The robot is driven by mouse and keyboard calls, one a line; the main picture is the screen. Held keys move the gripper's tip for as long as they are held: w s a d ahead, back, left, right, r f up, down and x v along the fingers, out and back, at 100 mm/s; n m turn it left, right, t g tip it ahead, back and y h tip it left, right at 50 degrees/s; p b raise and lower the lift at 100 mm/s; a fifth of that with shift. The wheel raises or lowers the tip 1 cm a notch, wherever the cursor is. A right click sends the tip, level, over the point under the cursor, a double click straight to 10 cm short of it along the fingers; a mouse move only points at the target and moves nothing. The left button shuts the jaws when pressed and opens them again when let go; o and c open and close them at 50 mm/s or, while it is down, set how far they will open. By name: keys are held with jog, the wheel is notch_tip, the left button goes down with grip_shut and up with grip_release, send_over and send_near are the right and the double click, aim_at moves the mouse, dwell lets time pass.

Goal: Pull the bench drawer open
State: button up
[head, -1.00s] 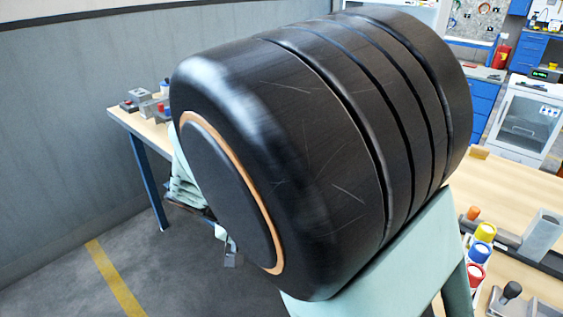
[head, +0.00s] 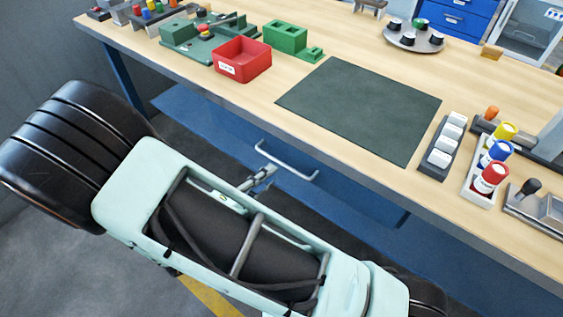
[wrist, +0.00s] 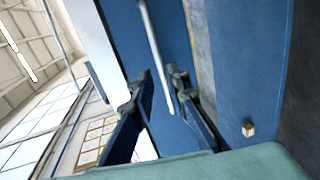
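The blue drawer front (head: 218,128) sits under the bench top's near edge in the head view, and no inside of the drawer shows. Its pale bar handle (head: 296,169) stands out from the front. My gripper (head: 264,174) is at the left part of the handle in the head view. In the wrist view the handle (wrist: 152,42) runs lengthwise between the two fingers of my gripper (wrist: 160,80). The fingers are spread apart, with space seen beside the bar. Whether either finger touches the bar cannot be told.
The wooden bench top (head: 250,110) overhangs the drawer. On it are a red bin (head: 243,66), a dark mat (head: 362,108), green fixtures (head: 287,38), a white-block rack (head: 445,150) and coloured-capped containers (head: 490,178). Grey floor lies at lower left.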

aim_at(282, 162)
jog(key=x, duration=0.6)
jog(key=shift+w+d+f, duration=0.15)
jog(key=shift+w+d, duration=0.05)
jog(key=shift+w, duration=0.1)
grip_shut()
